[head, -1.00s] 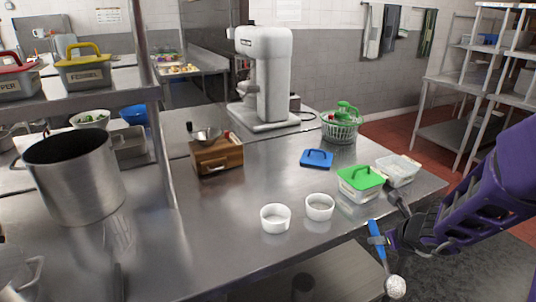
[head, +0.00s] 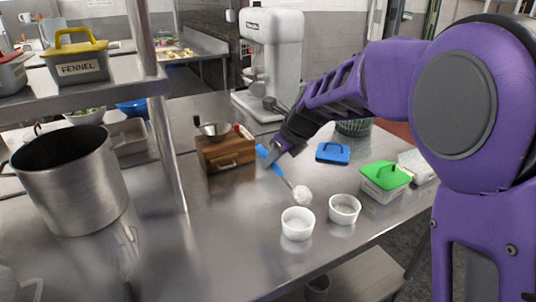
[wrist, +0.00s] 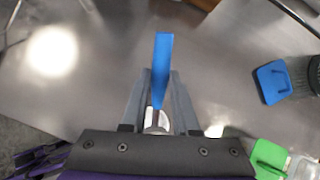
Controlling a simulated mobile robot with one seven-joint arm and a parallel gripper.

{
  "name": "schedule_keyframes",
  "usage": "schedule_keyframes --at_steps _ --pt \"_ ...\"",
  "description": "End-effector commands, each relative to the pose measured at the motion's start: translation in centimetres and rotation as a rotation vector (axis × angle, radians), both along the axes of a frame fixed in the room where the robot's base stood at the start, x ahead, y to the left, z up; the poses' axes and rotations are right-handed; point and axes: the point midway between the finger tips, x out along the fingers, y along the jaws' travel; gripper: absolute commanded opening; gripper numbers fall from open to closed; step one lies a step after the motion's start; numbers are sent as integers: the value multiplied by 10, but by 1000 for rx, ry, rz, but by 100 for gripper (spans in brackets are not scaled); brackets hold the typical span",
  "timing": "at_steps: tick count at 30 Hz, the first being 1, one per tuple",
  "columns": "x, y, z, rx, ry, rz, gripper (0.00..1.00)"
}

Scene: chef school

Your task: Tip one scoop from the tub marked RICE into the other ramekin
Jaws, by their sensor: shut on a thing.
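My gripper (head: 277,149) is shut on the blue handle of a scoop (head: 268,157), held over the steel table. The scoop's bowl carries a white heap (head: 303,195). The bowl is just above and behind two white ramekins. The left ramekin (head: 297,226) looks empty; the right ramekin (head: 344,211) has a greyish inside I cannot make out. An open tub with pale contents (head: 420,165) stands at the right, partly behind my arm. In the wrist view the handle (wrist: 163,60) sticks out between the fingers. No RICE marking is readable.
A tub with a green lid (head: 385,182) stands right of the ramekins. A loose blue lid (head: 333,153) lies behind them. A wooden box with a metal bowl (head: 226,155) is at the back left, and a large pot (head: 70,185) is far left. Table left of the ramekins is clear.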

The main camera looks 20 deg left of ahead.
Motion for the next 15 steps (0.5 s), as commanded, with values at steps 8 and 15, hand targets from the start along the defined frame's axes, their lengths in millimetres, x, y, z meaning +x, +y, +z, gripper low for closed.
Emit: schedule_keyframes --at_steps 8,15 --pt "-3 -11 5 94 -25 -6 0" --pt "-6 -24 9 206 -61 -8 0"
